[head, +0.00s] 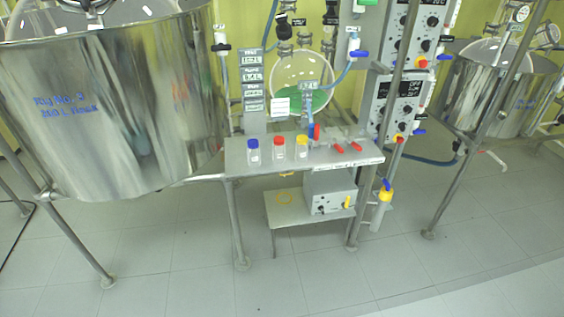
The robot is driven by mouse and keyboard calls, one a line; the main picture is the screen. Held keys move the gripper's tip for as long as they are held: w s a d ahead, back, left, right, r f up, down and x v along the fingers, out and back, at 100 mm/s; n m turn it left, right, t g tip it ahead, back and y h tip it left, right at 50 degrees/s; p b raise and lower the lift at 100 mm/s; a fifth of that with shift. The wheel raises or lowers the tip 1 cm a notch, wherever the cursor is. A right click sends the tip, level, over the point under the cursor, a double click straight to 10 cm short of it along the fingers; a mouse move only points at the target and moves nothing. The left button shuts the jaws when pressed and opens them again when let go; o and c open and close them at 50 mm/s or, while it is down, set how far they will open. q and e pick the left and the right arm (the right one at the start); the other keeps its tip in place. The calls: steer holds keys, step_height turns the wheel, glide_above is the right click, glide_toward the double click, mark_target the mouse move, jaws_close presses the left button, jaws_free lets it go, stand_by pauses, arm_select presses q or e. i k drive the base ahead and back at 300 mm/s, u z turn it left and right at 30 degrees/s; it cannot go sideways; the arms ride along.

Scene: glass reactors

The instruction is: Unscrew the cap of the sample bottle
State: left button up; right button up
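Three clear bottles stand upright in a row on a small steel table (268,168) in the middle of the head view. The left bottle (253,156) has a blue cap, the middle bottle (279,152) a red cap and the right bottle (301,152) a yellow cap. All three caps sit on their bottles. I cannot tell which one is the sample bottle. Neither of my grippers is in view.
Red-handled valve fittings (345,147) lie on the table's right part. A grey box (330,193) stands on the lower shelf (283,212). A large steel vessel (110,105) fills the left, another vessel (490,90) stands right. The tiled floor (330,275) in front is clear.

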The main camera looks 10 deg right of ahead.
mark_target(301, 150)
steer(key=z, duration=0.7)
steer(key=i, duration=1.5)
steer(key=u, duration=0.7)
